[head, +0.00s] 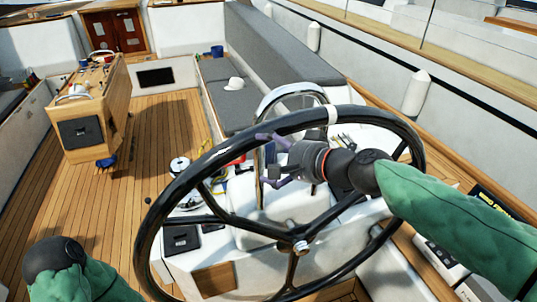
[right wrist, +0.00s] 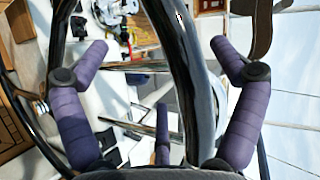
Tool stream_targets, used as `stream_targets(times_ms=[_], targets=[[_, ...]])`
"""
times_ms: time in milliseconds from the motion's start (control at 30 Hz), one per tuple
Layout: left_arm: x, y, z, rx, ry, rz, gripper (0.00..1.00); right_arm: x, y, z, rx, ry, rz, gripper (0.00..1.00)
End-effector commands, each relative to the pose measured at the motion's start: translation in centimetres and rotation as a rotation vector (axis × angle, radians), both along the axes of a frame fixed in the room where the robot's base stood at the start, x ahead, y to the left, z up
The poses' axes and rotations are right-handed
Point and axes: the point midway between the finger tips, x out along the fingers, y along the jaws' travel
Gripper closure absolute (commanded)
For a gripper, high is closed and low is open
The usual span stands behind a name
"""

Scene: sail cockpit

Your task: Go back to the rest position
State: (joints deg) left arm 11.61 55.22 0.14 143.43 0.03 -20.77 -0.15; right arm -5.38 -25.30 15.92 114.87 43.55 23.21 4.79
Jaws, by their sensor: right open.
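The black steering wheel (head: 160,215) with a white band on its top rim fills the middle of the head view. My right gripper (head: 262,160), with purple fingers, is open and shows within the wheel's ring, in its upper part. In the right wrist view my right gripper (right wrist: 160,48) has its fingers spread wide. A dark curved rim (right wrist: 190,75) passes across the gap between them there, and I cannot tell how far it is from them. Nothing is held. Of my left arm only a green sleeve and dark joint show at lower left; its gripper is out of view.
A white console (head: 215,245) stands behind the wheel with small items on it. A wooden table (head: 110,120) stands at the left. A grey bench (head: 275,60) holds a white cap (head: 234,84).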

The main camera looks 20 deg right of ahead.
Motion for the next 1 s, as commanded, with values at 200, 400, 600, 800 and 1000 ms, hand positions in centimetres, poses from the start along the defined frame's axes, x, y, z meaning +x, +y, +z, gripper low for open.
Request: stream_targets(times_ms=[200, 400, 600, 800, 1000], targets=[[0.0, 0.0, 0.0, 0.0, 0.0, 0.0, 0.05, 0.0, 0.0, 0.0, 0.0, 0.0, 0.0, 0.05], [0.0, 0.0, -0.4, 0.0, 0.0, 0.0, 0.05, 0.5, 0.0, -1.6, -0.015, 0.019, -0.001, 0.05], [0.0, 0.0, -2.4, 0.0, 0.0, 0.0, 0.05, 2.7, 0.0, -11.7, -0.117, 0.132, -0.008, 0.05], [0.0, 0.0, -4.9, 0.0, 0.0, 0.0, 0.05, 3.6, -0.3, -25.0, -0.259, 0.268, 0.012, 0.05], [0.0, 0.0, -7.4, 0.0, 0.0, 0.0, 0.05, 2.3, -0.4, -37.8, -0.389, 0.387, 0.071, 0.05]])
